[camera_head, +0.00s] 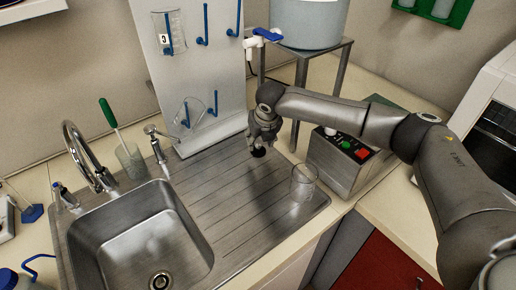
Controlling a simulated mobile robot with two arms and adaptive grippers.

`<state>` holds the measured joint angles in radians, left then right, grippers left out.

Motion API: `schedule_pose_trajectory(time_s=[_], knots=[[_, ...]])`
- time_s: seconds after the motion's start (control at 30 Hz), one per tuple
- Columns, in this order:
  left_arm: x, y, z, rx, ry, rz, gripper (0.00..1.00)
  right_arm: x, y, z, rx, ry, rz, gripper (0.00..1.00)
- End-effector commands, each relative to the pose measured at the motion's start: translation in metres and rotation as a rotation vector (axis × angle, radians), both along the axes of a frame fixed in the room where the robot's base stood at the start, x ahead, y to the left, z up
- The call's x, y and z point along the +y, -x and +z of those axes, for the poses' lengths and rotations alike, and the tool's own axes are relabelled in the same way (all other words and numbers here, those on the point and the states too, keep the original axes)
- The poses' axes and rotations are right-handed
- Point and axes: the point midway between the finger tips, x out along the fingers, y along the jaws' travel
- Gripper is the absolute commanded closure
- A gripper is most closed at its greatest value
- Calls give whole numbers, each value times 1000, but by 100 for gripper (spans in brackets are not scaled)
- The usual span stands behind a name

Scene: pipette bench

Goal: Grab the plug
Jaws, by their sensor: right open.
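A small dark round piece, seemingly the plug (258,152), shows on the ribbed drainboard right below my right gripper. My right gripper (262,143) reaches in from the right and points down over it. The gripper is open; its fingers are small and partly hidden, and I cannot tell whether they touch the plug. My left gripper is not in view.
The steel sink (130,240) with its drain (160,281) and tap (85,155) lies at left. A clear beaker (303,183) stands on the drainboard (225,200) near the gripper. A pegboard (195,80) and a box with buttons (340,165) stand close by.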

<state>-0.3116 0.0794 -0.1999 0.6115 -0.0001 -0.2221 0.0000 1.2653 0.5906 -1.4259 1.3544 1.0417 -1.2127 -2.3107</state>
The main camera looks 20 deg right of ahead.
Motion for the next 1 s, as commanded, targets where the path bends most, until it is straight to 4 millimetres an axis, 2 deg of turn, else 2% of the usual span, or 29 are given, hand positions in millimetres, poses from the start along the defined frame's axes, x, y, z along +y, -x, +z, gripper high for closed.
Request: schedule_pose_trajectory(time_s=[0.3,0.5,0.73,1.0], knots=[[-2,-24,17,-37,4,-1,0,-2,-16,-32,4,0,-1,56],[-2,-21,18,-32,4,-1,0,-3,-21,-44,2,1,0,56],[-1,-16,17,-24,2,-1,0,-3,-21,-45,2,1,0,56],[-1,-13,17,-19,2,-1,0,-3,-21,-44,2,1,0,90]])
